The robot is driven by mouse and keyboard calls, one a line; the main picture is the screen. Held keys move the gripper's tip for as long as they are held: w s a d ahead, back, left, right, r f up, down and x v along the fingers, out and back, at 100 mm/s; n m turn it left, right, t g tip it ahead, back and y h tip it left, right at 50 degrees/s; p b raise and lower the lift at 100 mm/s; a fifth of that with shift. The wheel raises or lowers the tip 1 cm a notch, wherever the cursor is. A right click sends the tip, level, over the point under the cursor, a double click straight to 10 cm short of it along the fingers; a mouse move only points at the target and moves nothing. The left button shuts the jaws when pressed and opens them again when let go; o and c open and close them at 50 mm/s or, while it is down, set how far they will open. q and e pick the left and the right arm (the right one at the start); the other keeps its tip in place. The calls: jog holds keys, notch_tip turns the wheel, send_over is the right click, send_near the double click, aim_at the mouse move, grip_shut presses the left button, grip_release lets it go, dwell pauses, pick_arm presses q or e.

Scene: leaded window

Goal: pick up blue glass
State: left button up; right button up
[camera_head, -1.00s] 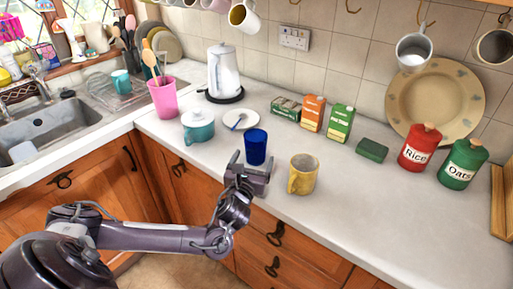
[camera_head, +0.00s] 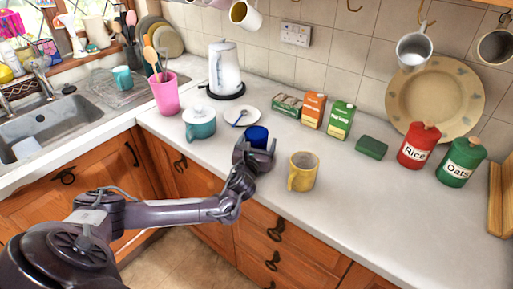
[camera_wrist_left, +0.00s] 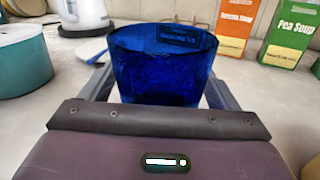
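The blue glass (camera_head: 257,136) stands upright on the white counter, left of the yellow mug. My left gripper (camera_head: 256,150) is at the glass, with its fingers on either side of it and the palm hiding its lower part. In the left wrist view the blue glass (camera_wrist_left: 163,62) fills the middle, between the two fingers of the left gripper (camera_wrist_left: 160,90). The fingers are spread; the frames do not show clear contact with the glass. My right gripper is not in view.
A yellow mug (camera_head: 303,172) stands close on the right. A teal lidded pot (camera_head: 200,125) and a saucer (camera_head: 241,116) are at the left and behind. Soup cartons (camera_head: 339,120) stand farther back. The counter at front right is clear.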

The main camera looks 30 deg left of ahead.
pick_arm(q)
jog(key=c, duration=1.1)
jog(key=shift+c, duration=0.2)
jog(key=shift+r, duration=0.15)
